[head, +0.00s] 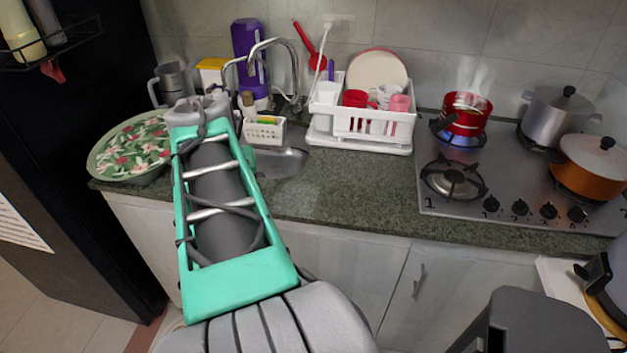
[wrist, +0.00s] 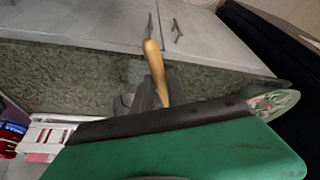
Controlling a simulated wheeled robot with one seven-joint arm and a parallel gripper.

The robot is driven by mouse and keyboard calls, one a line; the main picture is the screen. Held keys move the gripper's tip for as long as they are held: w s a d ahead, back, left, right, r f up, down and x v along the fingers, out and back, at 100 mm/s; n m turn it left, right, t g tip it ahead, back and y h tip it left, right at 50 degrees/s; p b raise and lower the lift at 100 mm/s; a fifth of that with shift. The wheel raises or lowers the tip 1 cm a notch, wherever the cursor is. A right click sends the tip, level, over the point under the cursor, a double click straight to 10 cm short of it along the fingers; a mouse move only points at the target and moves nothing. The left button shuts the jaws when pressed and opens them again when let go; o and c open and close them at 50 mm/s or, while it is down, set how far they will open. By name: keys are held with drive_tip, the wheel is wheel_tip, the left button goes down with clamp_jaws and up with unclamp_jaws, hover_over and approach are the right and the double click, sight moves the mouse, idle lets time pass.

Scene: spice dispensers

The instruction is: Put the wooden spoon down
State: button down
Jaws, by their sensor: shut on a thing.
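The wooden spoon (wrist: 154,66) shows in the wrist view as a smooth, light tan shaft. Its lower end is between the dark fingers of my gripper (wrist: 152,92), which is shut on it. The shaft sticks out past the fingers over the green stone counter, towards the cabinet fronts. I cannot tell how high it is above the counter. The rest of the spoon is hidden by the gripper and the green arm casing. In the head view my arm hides the gripper, and I cannot make out the spoon there.
The counter (head: 340,190) is bare between sink and stove. A floral bowl (head: 133,148) stands left of my arm. A small white basket (head: 265,133), the sink (head: 283,163) and a dish rack (head: 365,124) are right of it. A red pot (head: 466,113) steams over a lit burner.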

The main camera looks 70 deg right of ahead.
drive_tip(key=s+d+r+m+g+b, duration=0.1)
drive_tip(key=s+d+r+m, duration=0.15)
drive_tip(key=s, duration=0.65)
drive_tip(key=s+d+r+m+g, duration=0.1)
drive_tip(key=s+d+m, duration=0.25)
drive_tip(key=s, duration=0.45)
drive_tip(key=s+d+r+m+g+b, duration=0.1)
drive_tip(key=s+d+m, duration=0.25)
drive_tip(key=s, duration=0.55)
drive_tip(key=p, duration=0.2)
hover_over(346, 189)
drive_tip(key=a, duration=0.2)
drive_tip(key=shift+h, duration=0.3)
drive_tip(key=f, duration=0.9)
drive_tip(key=shift+d+f, duration=0.15)
drive_tip(key=shift+d, duration=0.05)
drive_tip(key=f, duration=0.3)
drive_tip(key=shift+w+d+f, duration=0.1)
drive_tip(key=shift+d+f, duration=0.1)
drive_tip(key=shift+f, duration=0.05)
drive_tip(key=shift+f, duration=0.1)
